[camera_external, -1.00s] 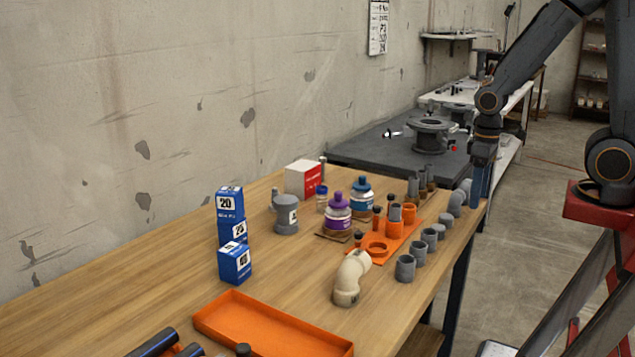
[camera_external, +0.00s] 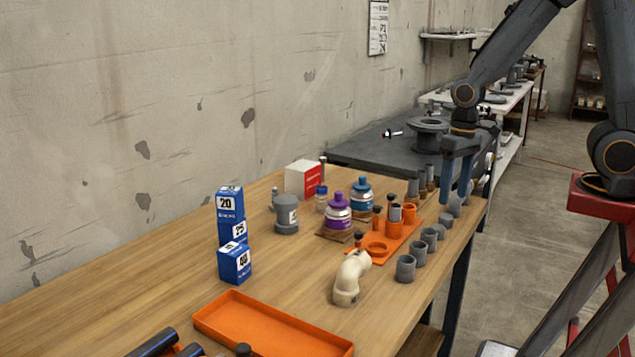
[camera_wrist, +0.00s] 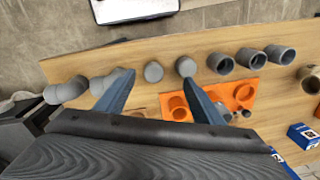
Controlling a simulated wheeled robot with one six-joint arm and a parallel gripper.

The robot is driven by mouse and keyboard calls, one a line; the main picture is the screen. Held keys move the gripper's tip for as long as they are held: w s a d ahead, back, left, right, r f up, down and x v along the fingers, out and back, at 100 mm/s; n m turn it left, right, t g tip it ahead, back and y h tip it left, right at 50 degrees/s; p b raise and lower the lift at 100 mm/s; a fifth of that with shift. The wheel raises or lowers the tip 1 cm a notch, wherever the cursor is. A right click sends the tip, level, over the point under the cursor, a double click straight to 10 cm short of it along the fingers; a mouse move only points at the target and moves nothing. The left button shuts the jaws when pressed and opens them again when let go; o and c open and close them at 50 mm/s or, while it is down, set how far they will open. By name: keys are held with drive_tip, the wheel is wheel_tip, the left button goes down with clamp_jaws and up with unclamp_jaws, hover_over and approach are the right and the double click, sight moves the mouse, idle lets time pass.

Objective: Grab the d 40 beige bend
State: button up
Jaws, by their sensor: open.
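The beige bend (camera_external: 350,278) is a curved pipe elbow on the wooden table, between the orange tray and the row of grey fittings in the external view. It is clear of my gripper. My gripper (camera_external: 457,194) is open and points down above the far right end of the table. In the wrist view, the blue fingers of my gripper (camera_wrist: 156,82) are apart, with a grey fitting (camera_wrist: 153,72) showing between their tips. I see nothing held. A tan round part at the right edge of the wrist view is cut off; I cannot tell if it is the bend.
Grey sockets (camera_external: 405,268) line the table's right edge. An orange rack (camera_external: 398,243) with fittings, bottles (camera_external: 338,214) and stacked blue boxes (camera_external: 236,262) stand left of them. An orange tray (camera_external: 270,325) lies in front. Bare wood lies left of the bend.

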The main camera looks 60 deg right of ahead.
drive_tip(key=w+a+r+m+y+p, duration=0.2)
drive_tip(key=w+a+m+p, duration=0.35)
drive_tip(key=a, duration=0.95)
drive_tip(key=m+y+p, duration=0.2)
drive_tip(key=m+p, duration=0.1)
drive_tip(key=m, duration=0.6)
approach(350, 275)
drive_tip(key=f, duration=0.1)
drive_tip(key=w+f, duration=0.1)
drive_tip(key=d+f, duration=0.1)
drive_tip(key=shift+w+f, duration=0.2)
drive_tip(key=shift+w, duration=0.2)
drive_tip(key=shift+a+f, duration=0.2)
drive_tip(key=shift+f, duration=0.05)
drive_tip(key=shift+x, duration=1.15)
drive_tip(key=p+x, duration=0.1)
drive_tip(key=x, duration=0.1)
drive_tip(key=s+p+x, duration=0.1)
drive_tip(key=shift+a+f, duration=0.1)
drive_tip(key=shift+f, duration=0.3)
drive_tip(key=shift+w+a+f, duration=0.1)
drive_tip(key=shift+a+f, duration=0.05)
drive_tip(key=shift+f, duration=0.35)
drive_tip(key=c, duration=1.1)
